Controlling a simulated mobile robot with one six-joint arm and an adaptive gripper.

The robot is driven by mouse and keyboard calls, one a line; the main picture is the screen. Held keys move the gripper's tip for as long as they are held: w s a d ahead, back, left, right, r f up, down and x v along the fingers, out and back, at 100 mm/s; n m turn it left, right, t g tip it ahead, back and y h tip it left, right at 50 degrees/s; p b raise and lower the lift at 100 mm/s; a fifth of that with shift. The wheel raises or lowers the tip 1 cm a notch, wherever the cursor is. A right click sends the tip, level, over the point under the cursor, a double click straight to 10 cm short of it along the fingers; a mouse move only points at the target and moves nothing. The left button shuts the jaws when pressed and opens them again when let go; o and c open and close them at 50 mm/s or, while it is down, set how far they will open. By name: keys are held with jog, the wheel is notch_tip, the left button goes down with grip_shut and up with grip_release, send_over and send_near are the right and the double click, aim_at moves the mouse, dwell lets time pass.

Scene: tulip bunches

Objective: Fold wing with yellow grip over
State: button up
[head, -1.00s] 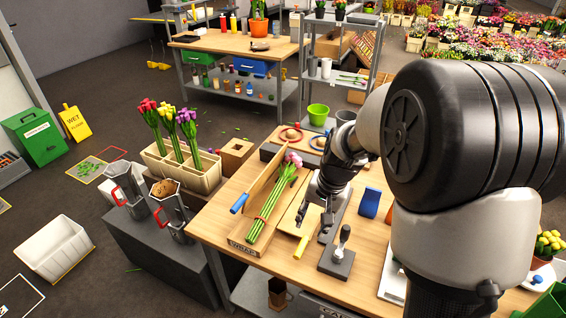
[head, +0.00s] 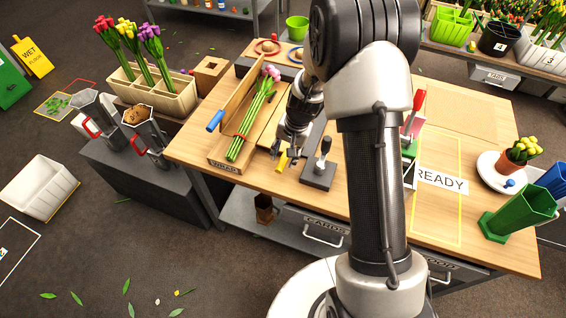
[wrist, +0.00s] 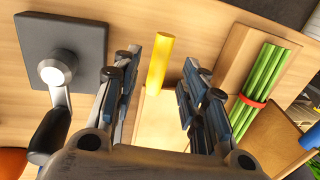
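The wing is a flat light wooden board (head: 270,134) lying open to the right of the tulip bunch, with a yellow grip (head: 282,161) at its front end. In the wrist view the yellow grip (wrist: 160,60) shows between my fingers, and the wing (wrist: 158,118) runs down from it. My gripper (wrist: 160,68) is open, one finger on each side of the grip with gaps between. The bunch (head: 252,118), pink heads and green stems with a red band, lies in the wooden wrap cradle (head: 222,165). The opposite wing (head: 236,92) stands raised, with a blue grip (head: 215,121).
A dark block with an upright lever (head: 319,172) stands close right of the wing; it also shows in the wrist view (wrist: 85,35). A planter of tulips (head: 180,103) is at the left. The READY area (head: 440,210) on the right is clear.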

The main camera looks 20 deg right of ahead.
aim_at(283, 162)
jog(key=shift+w+a+f+b, duration=0.15)
jog(key=shift+f+b, duration=0.05)
jog(key=shift+f, duration=0.8)
jog(key=shift+w+a+f+b, duration=0.1)
jog(key=shift+a+f+b, duration=0.1)
jog(key=shift+f, duration=0.75)
jog(key=shift+c, duration=0.4)
grip_shut()
